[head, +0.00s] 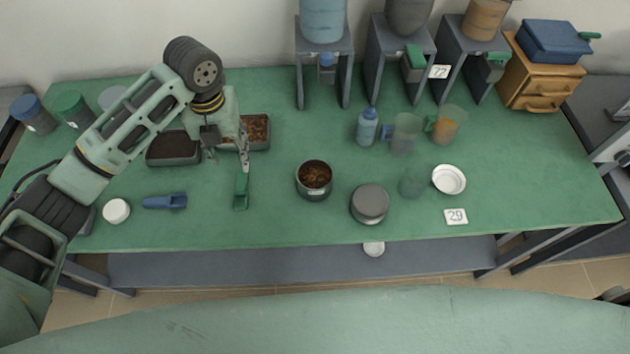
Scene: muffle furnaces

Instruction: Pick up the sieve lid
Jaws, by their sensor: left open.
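A round grey piece with a flat top (370,201), which looks like the sieve lid, lies on the green table right of centre. I cannot tell whether it rests on something or is one piece with its side. A round metal sieve or pan (314,179) with brown material inside stands just left of it, apart from it. My left gripper (228,159) is open and points down over the left part of the table, near two trays, well left of the lid. It partly hides the tray behind it. My right gripper is not in view.
A dark-filled tray (173,148), a green-handled scoop (241,191), a blue scoop (165,201) and a white round piece (116,211) lie around my left gripper.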

